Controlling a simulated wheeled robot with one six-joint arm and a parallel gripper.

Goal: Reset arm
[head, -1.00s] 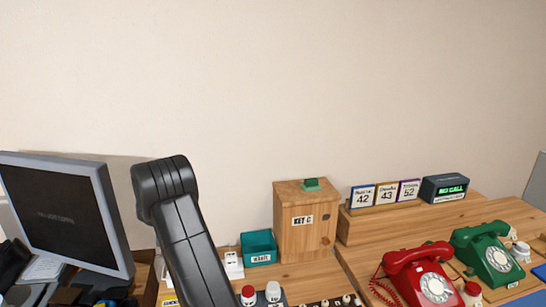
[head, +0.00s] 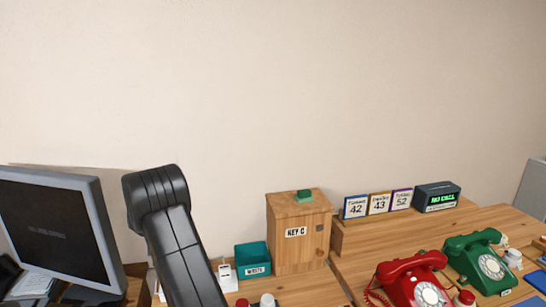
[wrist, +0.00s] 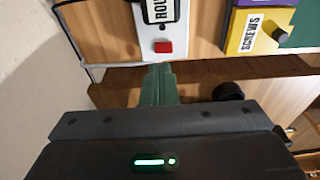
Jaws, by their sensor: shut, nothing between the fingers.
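My gripper (wrist: 159,84) shows in the wrist view, its green fingers together and empty. The fingertips appear just below a white box with a red button (wrist: 162,47); I cannot tell whether they touch it. In the head view my dark arm link rises at the lower left and the gripper is out of frame. A red dial phone (head: 414,281) and a green dial phone (head: 480,260) stand on the desk at the right.
A wooden box labelled KEY C (head: 298,235), a teal bin (head: 253,259) and a monitor (head: 52,232) stand along the wall. Number cards (head: 379,203) and a NO CALL display (head: 437,196) sit on a raised shelf. A yellow SCREWS box (wrist: 254,30) is near the gripper.

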